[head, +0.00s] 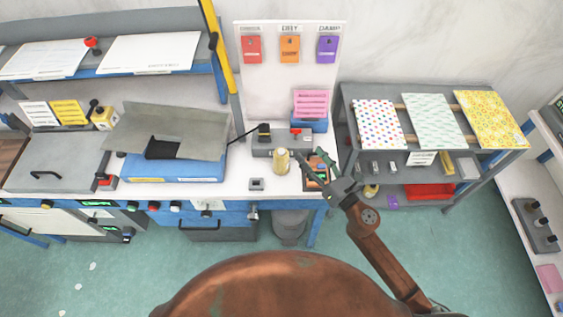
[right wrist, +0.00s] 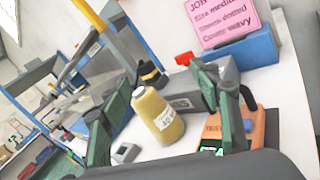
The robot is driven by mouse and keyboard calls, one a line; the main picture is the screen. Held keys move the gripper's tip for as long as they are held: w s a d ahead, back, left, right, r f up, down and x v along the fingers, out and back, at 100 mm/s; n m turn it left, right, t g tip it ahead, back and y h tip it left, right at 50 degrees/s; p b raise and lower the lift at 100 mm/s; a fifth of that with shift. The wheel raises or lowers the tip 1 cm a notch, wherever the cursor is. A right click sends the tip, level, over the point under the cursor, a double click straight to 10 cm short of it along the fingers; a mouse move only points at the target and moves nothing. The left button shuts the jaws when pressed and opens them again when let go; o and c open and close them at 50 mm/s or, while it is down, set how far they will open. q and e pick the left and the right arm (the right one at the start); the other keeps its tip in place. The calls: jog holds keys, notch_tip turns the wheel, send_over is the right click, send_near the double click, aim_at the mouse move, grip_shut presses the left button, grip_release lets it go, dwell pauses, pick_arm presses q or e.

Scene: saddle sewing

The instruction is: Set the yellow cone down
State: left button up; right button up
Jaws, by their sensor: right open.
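The yellow cone (head: 281,161), a pale yellow thread cone with a white label, stands upright on the white tabletop (head: 240,183), just in front of a grey device. My right gripper (head: 314,158) is open, to the right of the cone in the head view, its fingers pointing towards it. In the right wrist view the cone (right wrist: 158,115) shows between the two spread green fingers, apart from the right one. My left gripper is not in view.
The grey device (head: 270,146) has a red part on top. A blue holder with a pink card (head: 311,103) stands behind it. An orange handheld unit (right wrist: 245,130) lies beside the right finger. A small grey block (head: 257,184) sits near the table's front edge.

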aim_at(284, 154)
jog(key=w+a+n+g+y, duration=0.1)
jog(key=a+n, duration=0.1)
jog(key=a, duration=0.1)
jog(key=w+a+f+n+g, duration=0.1)
jog(key=a+n, duration=0.1)
jog(key=a, duration=0.1)
jog(key=w+a+f+n+y, duration=0.1)
jog(key=w+a+n, duration=0.1)
jog(key=a, duration=0.2)
jog(key=shift+a+f+g+y+p, duration=0.1)
jog(key=shift+f+g+y+p, duration=0.2)
jog(key=shift+g+p, duration=0.1)
jog(key=shift+c, duration=0.4)
grip_shut()
